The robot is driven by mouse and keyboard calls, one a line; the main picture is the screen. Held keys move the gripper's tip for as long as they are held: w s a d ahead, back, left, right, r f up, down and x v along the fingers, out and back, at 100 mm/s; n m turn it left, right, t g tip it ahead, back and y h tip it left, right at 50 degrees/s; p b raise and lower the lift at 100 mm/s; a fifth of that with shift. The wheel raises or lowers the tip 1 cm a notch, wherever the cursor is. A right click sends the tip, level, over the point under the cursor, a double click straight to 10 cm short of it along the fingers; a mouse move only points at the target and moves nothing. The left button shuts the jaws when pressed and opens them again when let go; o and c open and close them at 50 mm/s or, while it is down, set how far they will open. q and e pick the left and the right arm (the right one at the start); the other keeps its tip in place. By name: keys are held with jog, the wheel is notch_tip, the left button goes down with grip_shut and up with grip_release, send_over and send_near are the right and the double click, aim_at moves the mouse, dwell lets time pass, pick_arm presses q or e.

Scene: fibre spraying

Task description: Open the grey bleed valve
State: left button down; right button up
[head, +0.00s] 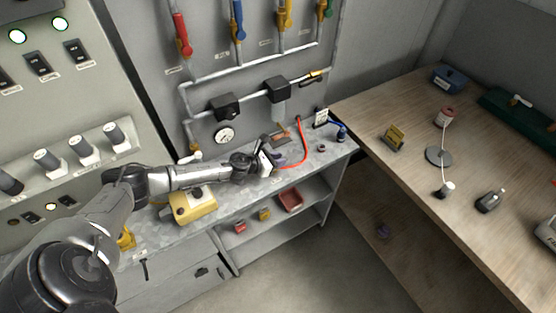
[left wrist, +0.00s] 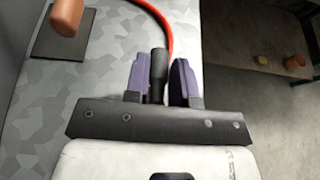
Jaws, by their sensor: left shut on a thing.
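A pale grey handle (head: 190,157) sits at the lower end of the left pipe, below a brass fitting; I cannot tell for sure that it is the bleed valve. My left gripper (head: 277,160) is low over the grey bench, to the right of that handle and apart from it. In the left wrist view its two purple fingers (left wrist: 160,78) are shut on a black handle (left wrist: 157,72), which stands upright between them. A red hose (left wrist: 158,18) runs just behind the black handle. My right gripper is not in view.
Red (head: 181,32), blue (head: 238,22) and yellow (head: 286,12) valve handles hang on the wall panel. A round gauge (head: 224,135) is under the pipes. A yellow box (head: 193,204) stands on the bench near my left forearm. A wooden table (head: 400,172) is at right.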

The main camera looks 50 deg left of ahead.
pick_arm(q)
jog(key=c, duration=1)
grip_release()
jog(key=shift+o, duration=0.2)
